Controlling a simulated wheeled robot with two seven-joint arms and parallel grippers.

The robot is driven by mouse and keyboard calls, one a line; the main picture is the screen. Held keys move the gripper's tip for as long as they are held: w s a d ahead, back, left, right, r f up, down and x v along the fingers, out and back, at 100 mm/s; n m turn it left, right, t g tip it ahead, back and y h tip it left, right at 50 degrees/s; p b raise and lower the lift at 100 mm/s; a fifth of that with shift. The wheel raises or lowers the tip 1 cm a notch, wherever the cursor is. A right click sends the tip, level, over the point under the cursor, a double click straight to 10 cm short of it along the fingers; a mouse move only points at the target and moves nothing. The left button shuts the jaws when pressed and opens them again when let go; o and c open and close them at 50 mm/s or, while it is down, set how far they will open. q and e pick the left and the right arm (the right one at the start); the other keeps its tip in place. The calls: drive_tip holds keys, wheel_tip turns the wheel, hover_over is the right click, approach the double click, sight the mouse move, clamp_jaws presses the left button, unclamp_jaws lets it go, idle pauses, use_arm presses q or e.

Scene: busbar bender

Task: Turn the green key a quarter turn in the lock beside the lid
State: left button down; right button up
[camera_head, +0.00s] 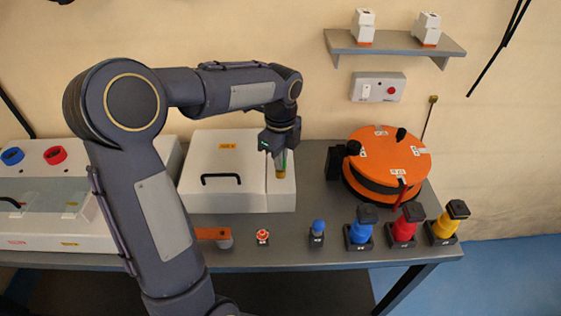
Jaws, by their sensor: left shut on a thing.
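The green key (285,155) shows as a small green strip at the tip of my left gripper (280,160). My left gripper points down and is shut on the key. Below it a brass-coloured lock (280,173) sits on the narrow right part of a white box. The gripper hides most of the key, so I cannot tell its turn angle. The white lid (222,160) with a black handle lies closed just left of the lock. My right gripper is not in view.
An orange round machine (392,160) stands right of the box. Blue, red and yellow plugs (403,228) stand along the grey table's front edge, with a red button (263,236) left of them. A white unit with blue and red rings (56,155) is at the left.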

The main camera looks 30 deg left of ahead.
use_arm(q)
drive_tip(key=m+p, duration=0.1)
drive_tip(key=m, duration=0.2)
drive_tip(key=shift+r, duration=0.15)
drive_tip(key=shift+m+p, duration=0.35)
drive_tip(key=shift+m, duration=0.15)
drive_tip(key=m+p, duration=0.2)
drive_tip(key=shift+r+m, duration=0.15)
drive_tip(key=shift+m, duration=0.25)
drive_tip(key=shift+m+p, duration=0.65)
drive_tip(key=shift+m, duration=0.55)
drive_tip(key=shift+f+m, duration=0.3)
drive_tip(key=shift+m, duration=0.1)
